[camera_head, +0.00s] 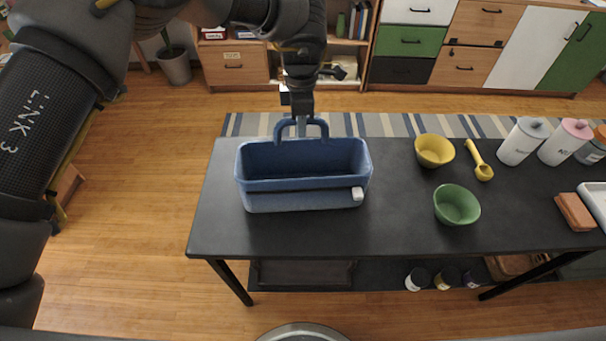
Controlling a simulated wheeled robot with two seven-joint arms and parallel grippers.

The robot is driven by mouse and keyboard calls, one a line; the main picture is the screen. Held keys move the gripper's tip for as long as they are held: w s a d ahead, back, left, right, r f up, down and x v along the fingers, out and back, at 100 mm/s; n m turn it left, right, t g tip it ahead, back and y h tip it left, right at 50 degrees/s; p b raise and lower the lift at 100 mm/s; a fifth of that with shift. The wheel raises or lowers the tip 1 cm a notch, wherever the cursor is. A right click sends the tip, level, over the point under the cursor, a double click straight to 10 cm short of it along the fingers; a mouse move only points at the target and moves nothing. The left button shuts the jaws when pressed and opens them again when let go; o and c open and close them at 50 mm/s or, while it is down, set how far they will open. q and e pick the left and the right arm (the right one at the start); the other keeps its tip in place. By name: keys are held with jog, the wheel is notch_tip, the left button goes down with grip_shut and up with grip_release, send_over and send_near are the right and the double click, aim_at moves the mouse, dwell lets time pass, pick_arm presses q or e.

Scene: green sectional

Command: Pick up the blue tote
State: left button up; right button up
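The blue tote (300,199) sits on the left part of the black table (390,225). It is a long open box, and its inside looks empty. An arched blue handle (279,128) rises at its far side. A small white piece shows at its front right corner. My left gripper (302,128) reaches down from above, with its tip at the middle of the handle. The fingers are narrow here and overlap the handle, so I cannot tell whether they are closed on it. My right gripper is not in view.
On the table to the right are a yellow bowl (434,150), a green bowl (456,205), a yellow scoop (481,165), white canisters (520,143) and a brown block (574,211). Cabinets stand behind. The table between the tote and the bowls is clear.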

pick_arm(q)
grip_shut()
jog(key=shift+r, duration=0.15)
